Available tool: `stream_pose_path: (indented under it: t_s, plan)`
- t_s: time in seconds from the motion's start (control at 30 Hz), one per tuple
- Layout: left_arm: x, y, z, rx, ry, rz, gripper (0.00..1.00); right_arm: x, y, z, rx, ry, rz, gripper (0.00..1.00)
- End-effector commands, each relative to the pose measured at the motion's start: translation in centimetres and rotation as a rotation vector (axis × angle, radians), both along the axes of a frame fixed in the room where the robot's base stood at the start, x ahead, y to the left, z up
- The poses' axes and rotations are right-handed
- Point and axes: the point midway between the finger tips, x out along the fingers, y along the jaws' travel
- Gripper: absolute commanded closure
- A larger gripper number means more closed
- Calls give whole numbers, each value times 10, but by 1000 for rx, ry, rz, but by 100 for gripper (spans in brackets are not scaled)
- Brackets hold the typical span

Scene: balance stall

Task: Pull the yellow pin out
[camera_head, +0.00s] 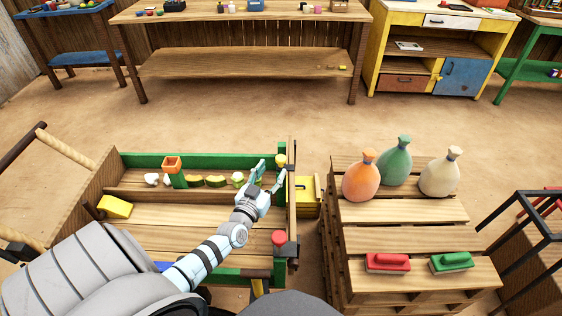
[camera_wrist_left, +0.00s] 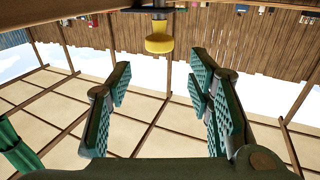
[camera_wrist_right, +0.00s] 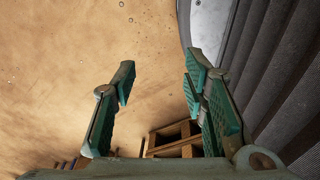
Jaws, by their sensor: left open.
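The yellow pin (camera_head: 281,160) has a round yellow head and sits at the far corner of the wooden cart's right end. In the left wrist view its yellow head (camera_wrist_left: 159,42) shows beyond the fingertips, roughly centred between them. My left gripper (camera_head: 270,174) is open and empty, just on the near side of the pin and apart from it. The left fingers (camera_wrist_left: 160,80) are spread with nothing between them. A red pin (camera_head: 279,238) sits at the near corner of the same end. My right gripper (camera_wrist_right: 160,75) is open and empty, seen only in the right wrist view.
A yellow block (camera_head: 115,206) lies in the cart. Right of it, a pallet stack (camera_head: 400,211) bears several sacks, a red brush (camera_head: 387,263) and a green brush (camera_head: 451,263).

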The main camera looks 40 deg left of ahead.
Motion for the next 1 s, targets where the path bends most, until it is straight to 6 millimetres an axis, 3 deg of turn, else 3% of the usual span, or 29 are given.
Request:
stream_pose_path:
  t_s: [0.1, 0.3, 0.63, 0.67, 0.93, 1.0]
  plan:
    - [32, 9, -6, 1, -3, 1, 53, 1, 0, -21, 0, -1, 0, 60]
    - [64, 18, -4, 1, -1, 2, 53, 13, 0, -35, 0, -21, 1, 60]
    - [71, 20, -1, 0, 1, 1, 53, 11, 0, -36, 0, -19, 0, 60]
    - [71, 20, -1, 0, 1, 1, 55, 11, 0, -36, 0, -19, 0, 60]
    - [71, 20, -1, 0, 1, 1, 98, 11, 0, -36, 0, -17, 0, 60]
    - [71, 20, -1, 0, 1, 1, 100, 10, 0, -36, 0, -17, 0, 60]
